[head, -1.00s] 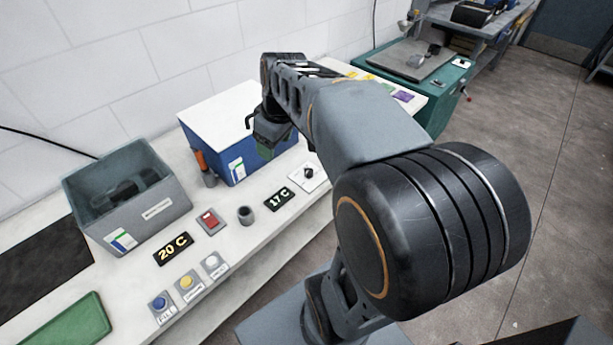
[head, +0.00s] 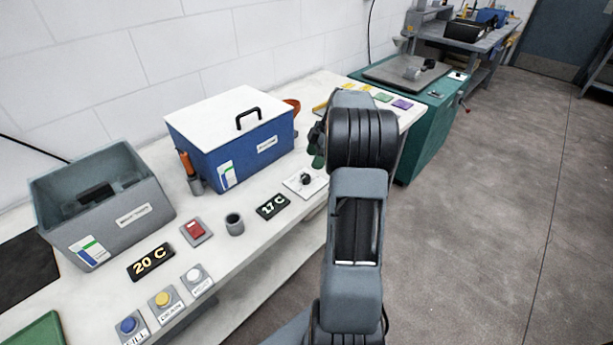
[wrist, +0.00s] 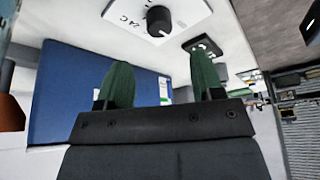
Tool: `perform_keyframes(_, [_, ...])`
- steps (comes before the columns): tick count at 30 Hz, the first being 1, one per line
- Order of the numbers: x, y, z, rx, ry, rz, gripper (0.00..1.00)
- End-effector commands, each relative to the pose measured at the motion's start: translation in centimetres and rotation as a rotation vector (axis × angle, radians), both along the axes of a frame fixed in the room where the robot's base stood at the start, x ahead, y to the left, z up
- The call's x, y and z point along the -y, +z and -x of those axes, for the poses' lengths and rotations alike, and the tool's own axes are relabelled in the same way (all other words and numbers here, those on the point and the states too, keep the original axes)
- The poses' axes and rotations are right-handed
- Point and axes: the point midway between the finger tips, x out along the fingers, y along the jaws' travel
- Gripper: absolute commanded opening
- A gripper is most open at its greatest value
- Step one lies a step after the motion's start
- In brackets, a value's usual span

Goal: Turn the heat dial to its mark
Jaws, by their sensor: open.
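The heat dial is a black knob (head: 305,180) on a white plate (head: 291,185) near the bench's front edge. In the wrist view the knob (wrist: 158,21) sits at the top, with a white pointer line, and the plate carries a "24 C" mark (wrist: 130,20). A black display (head: 272,206) beside the plate reads 17 C. My gripper (wrist: 160,62) is open, its two green fingers apart with nothing between them. In the head view my gripper (head: 318,150) is partly hidden by my arm, above and just behind the dial, apart from it.
A blue box with a white lid (head: 230,135) stands behind the dial. A grey bin (head: 110,220), a second display (head: 150,262) reading 20 C, a red switch (head: 196,231), a dark cup (head: 234,224) and several push buttons (head: 163,299) are to the left.

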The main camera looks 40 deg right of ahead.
Motion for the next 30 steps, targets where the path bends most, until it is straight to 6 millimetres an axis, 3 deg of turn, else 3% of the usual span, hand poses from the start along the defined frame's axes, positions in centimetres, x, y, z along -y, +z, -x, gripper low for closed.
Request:
perform_keyframes(6, [-1.5, -3.8, -0.6, -0.002, 0.002, -0.001, 0.61])
perform_keyframes(12, [-2.3, -6.0, -1.0, -0.001, 0.0, 0.0, 0.61])
perform_keyframes(28, [-2.7, -7.2, -1.2, -0.001, -0.001, 0.002, 0.61])
perform_keyframes(30, [-2.7, -7.2, -1.2, -0.001, -0.001, 0.001, 0.54])
